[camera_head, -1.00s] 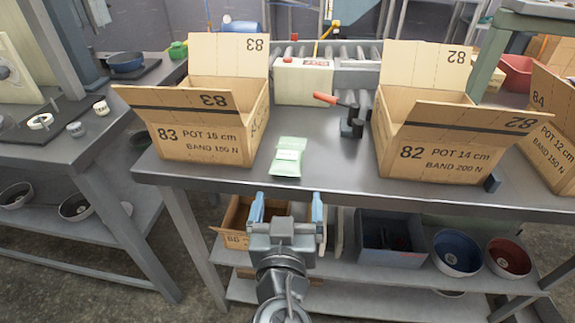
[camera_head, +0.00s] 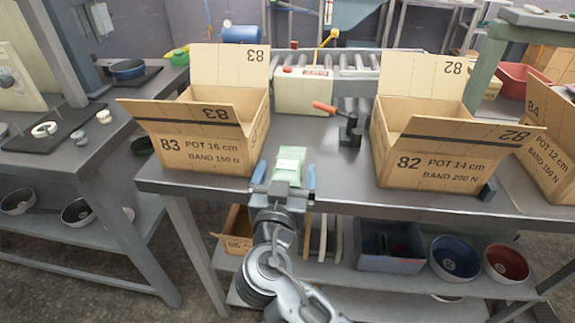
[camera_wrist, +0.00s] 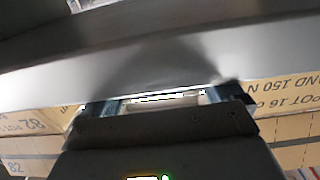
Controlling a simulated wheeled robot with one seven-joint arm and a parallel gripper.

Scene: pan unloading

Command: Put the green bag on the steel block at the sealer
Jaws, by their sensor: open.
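The green bag (camera_head: 290,163), pale green with a white label, lies on the grey bench near its front edge, between boxes 83 and 82. My gripper (camera_head: 285,176) is open, its two blue fingers on either side of the bag's near part. I cannot tell whether they touch it. In the wrist view my gripper (camera_wrist: 160,100) faces the grey bench, with a bright strip between its fingers that I cannot identify. A cream machine with a red label (camera_head: 303,92), possibly the sealer, stands behind the bag. I cannot clearly make out a steel block.
Open cardboard box 83 (camera_head: 205,152) stands left of the bag, and box 82 (camera_head: 430,168) stands to the right. A dark clamp-like fixture with a red handle (camera_head: 350,134) stands between them. Rollers run behind the machine. Some bench is clear right of the bag.

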